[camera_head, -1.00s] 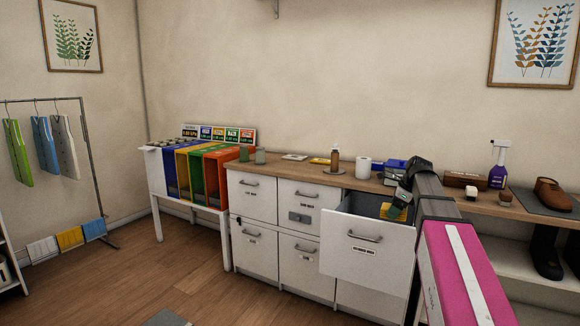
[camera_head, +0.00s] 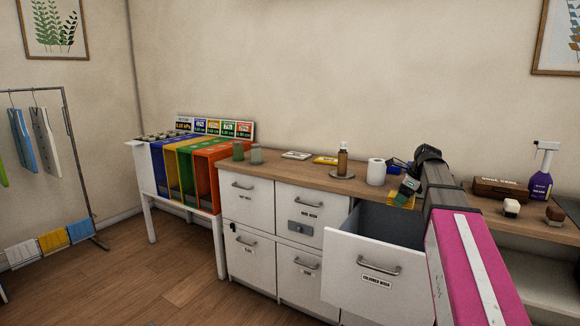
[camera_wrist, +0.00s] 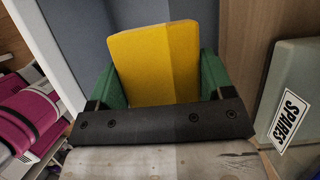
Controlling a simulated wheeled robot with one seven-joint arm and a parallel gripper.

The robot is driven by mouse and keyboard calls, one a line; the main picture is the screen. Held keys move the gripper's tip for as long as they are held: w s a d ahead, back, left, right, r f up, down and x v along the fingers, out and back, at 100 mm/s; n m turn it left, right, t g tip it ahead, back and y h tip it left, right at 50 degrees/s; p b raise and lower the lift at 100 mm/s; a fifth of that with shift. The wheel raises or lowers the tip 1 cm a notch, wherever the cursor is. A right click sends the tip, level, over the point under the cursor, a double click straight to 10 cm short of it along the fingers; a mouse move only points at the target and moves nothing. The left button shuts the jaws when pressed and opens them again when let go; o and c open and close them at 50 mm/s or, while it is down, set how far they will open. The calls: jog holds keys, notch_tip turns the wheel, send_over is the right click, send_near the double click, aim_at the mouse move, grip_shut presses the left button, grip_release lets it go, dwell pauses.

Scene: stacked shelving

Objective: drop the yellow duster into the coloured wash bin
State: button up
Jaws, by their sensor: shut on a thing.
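The yellow duster (camera_head: 402,200) is between the jaws of my gripper (camera_head: 407,190), above the back right part of the open drawer. In the wrist view the duster (camera_wrist: 152,62) stands as a yellow slab between the green fingers of my gripper (camera_wrist: 158,80), which is shut on it. The coloured wash bin is the pulled-out white drawer (camera_head: 350,262), with a label reading coloured wash on its front. Its grey inside shows partly; its floor is hidden by the front panel and its right end by my arm.
The wooden counter (camera_head: 300,172) behind the drawer carries a brown bottle (camera_head: 342,160), a white roll (camera_head: 376,172) and a purple spray bottle (camera_head: 541,175). A box marked spares (camera_wrist: 295,100) stands close at right in the wrist view. Coloured bins (camera_head: 205,175) stand left; the floor ahead is clear.

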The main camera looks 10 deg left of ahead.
aim_at(414, 198)
notch_tip(414, 198, down, 6)
jog(key=shift+r, duration=0.15)
dwell(0.4)
jog(key=o, duration=0.8)
jog(key=shift+o, duration=0.2)
jog(key=v, duration=1)
jog(key=shift+s+d+r, duration=0.1)
jog(key=shift+d+r, duration=0.05)
jog(key=shift+r, duration=0.15)
jog(key=shift+s, duration=0.1)
